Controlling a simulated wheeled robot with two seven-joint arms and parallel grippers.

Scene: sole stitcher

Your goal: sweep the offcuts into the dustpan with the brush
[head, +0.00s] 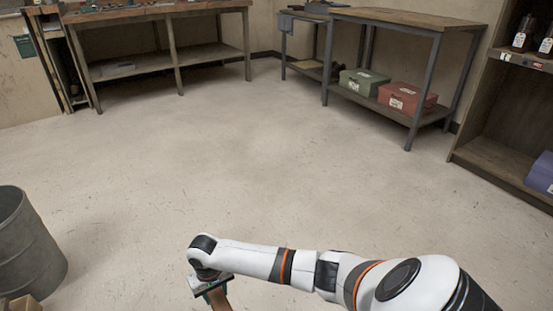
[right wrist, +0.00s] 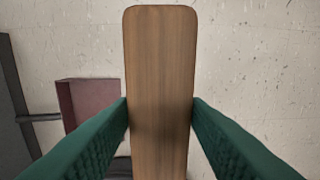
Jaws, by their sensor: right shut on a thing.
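My right gripper (head: 213,288) is low at the bottom of the head view, with its arm coming in from the right. In the right wrist view its two green fingers are shut on a flat wooden piece with rounded corners, which looks like the brush (right wrist: 160,60). Its brown wood also shows at the bottom edge of the head view (head: 219,299). No bristles show. A dark red, box-like thing (right wrist: 92,98) lies left of the wood in the wrist view; I cannot tell whether it is the dustpan. No offcuts can be made out. My left gripper is not in view.
A grey metal bin (head: 28,245) stands at the lower left. Workbenches (head: 160,62) line the back wall. A green box (head: 362,82) and a red box (head: 407,98) sit on a bench's lower shelf. A wooden shelf unit (head: 500,150) stands right. The middle floor is clear.

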